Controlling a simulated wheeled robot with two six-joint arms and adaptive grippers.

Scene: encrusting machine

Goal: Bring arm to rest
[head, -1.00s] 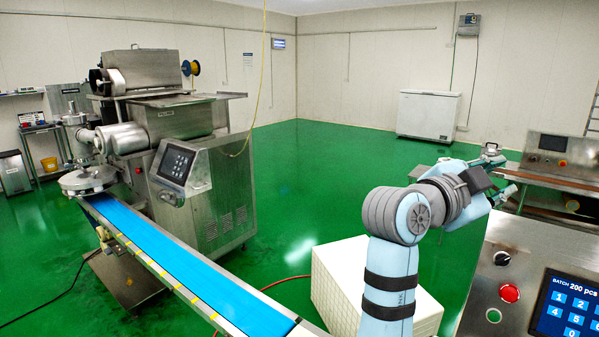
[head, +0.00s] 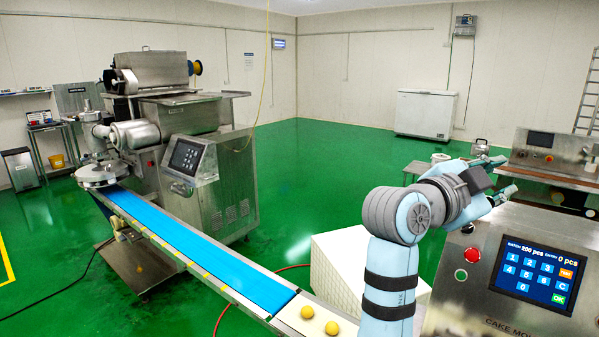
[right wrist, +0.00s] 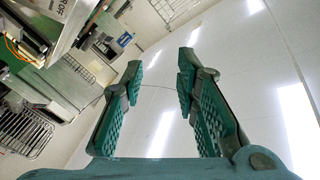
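My right arm stands at the right of the head view, bent at the elbow, with its forearm pointing right. My right gripper (head: 503,177) is in front of the machine at the far right and above the touchscreen panel. In the right wrist view the right gripper (right wrist: 160,85) is open. Its two green fingers are apart with nothing between them, and the ceiling shows behind. My left arm and left gripper are not in the head view.
The touchscreen panel (head: 535,275) stands close at the right. The encrusting machine (head: 180,145) and its blue conveyor (head: 200,245) are at left. Two yellow balls (head: 332,328) lie at the conveyor's near end. A white box (head: 335,270) is behind my arm. Green floor is open in the middle.

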